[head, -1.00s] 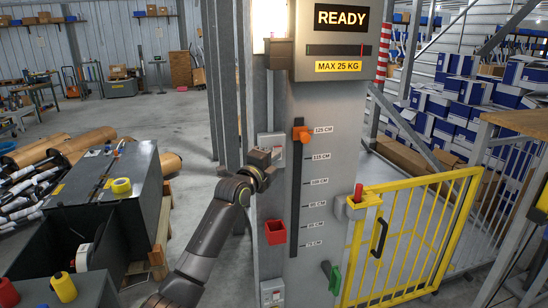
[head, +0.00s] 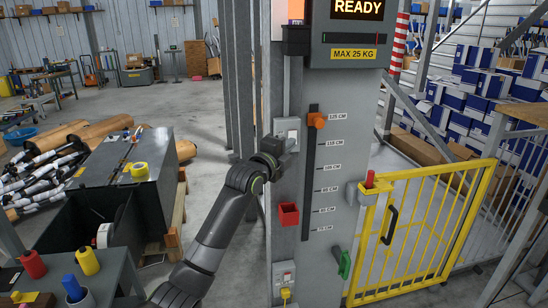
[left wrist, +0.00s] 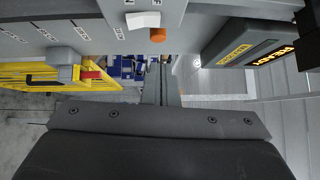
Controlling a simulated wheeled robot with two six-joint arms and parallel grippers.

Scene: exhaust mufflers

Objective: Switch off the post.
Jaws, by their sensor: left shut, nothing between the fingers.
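The post (head: 338,190) is a tall grey column with a lit READY display (head: 358,8) and a MAX 25 KG label. A switch box (head: 287,126) sits on its left side, partly covered by my left gripper. In the left wrist view a white rocker switch (left wrist: 143,20) shows near the top, with an orange knob (left wrist: 157,35) beyond it. My left gripper (head: 291,143) is shut and empty just in front of the lower part of the switch box; I cannot tell whether it touches. Its fingers show in the left wrist view (left wrist: 162,85). My right gripper is out of view.
A red holder (head: 289,214) and a lower box (head: 284,275) are on the post, with a green handle (head: 344,263) at right. A yellow gate (head: 425,225) stands right of the post. A dark bin (head: 100,225) and spools stand left. Floor between is open.

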